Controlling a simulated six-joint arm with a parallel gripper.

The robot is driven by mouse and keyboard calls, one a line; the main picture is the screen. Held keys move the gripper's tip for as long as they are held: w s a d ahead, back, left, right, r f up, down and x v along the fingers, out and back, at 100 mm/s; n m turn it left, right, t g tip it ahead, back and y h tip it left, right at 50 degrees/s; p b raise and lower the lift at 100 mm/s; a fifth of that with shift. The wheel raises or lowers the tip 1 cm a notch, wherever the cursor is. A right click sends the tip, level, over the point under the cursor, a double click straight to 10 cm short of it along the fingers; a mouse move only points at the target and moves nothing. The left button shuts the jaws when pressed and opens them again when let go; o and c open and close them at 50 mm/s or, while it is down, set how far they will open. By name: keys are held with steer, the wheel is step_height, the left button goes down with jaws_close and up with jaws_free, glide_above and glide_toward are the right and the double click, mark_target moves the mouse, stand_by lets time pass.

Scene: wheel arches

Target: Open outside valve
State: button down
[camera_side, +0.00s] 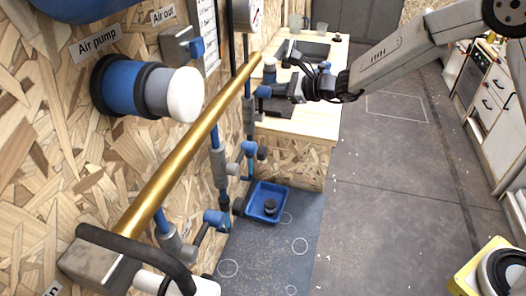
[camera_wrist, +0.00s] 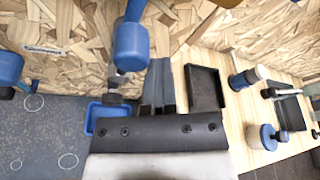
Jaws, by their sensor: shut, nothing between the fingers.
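Several blue valves sit on the pipework along the chipboard wall; no readable label shows which one is the outside valve. In the side view, my gripper (camera_side: 282,94) is beside a blue valve handle (camera_side: 262,91) near the counter. I cannot tell whether they touch. In the wrist view, my gripper (camera_wrist: 158,68) is shut and empty, its grey fingers side by side. A large blue handle (camera_wrist: 131,45) stands just left of the fingertips, with a small gap in the picture. Lower blue valves (camera_side: 249,148) and (camera_side: 216,219) are apart from my gripper.
A blue tray (camera_side: 282,204) stands below on the dark floor mat. A wooden counter (camera_side: 318,118) with a sink lies behind my gripper. A black tray (camera_wrist: 191,100) is right of the fingers. A gold pipe (camera_side: 185,150) crosses the side view. The grey floor at right is open.

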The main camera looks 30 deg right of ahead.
steer(key=s+d, duration=0.6)
steer(key=d, duration=0.1)
steer(key=shift+s, duration=0.15)
stand_by(0.9)
steer(key=s+a+f+n+g+h, duration=0.1)
steer(key=s+a+f+n+g, duration=0.1)
steer(key=s+f+n+g, duration=0.3)
steer(key=s+a+n+g, duration=0.1)
steer(key=s+n+g, duration=0.1)
steer(key=s+n, duration=0.35)
steer(key=s+d+f+n+g+h, duration=0.1)
steer(key=s+d+n+h, duration=0.2)
steer(key=s+n, duration=0.3)
steer(key=s+d+f+n+g+h, duration=0.1)
steer(key=s+d+f+n+h, duration=0.1)
steer(key=s+n, duration=0.4)
steer(key=s+d+h, duration=0.1)
steer(key=s+h, duration=0.1)
steer(key=shift+s+d, duration=0.4)
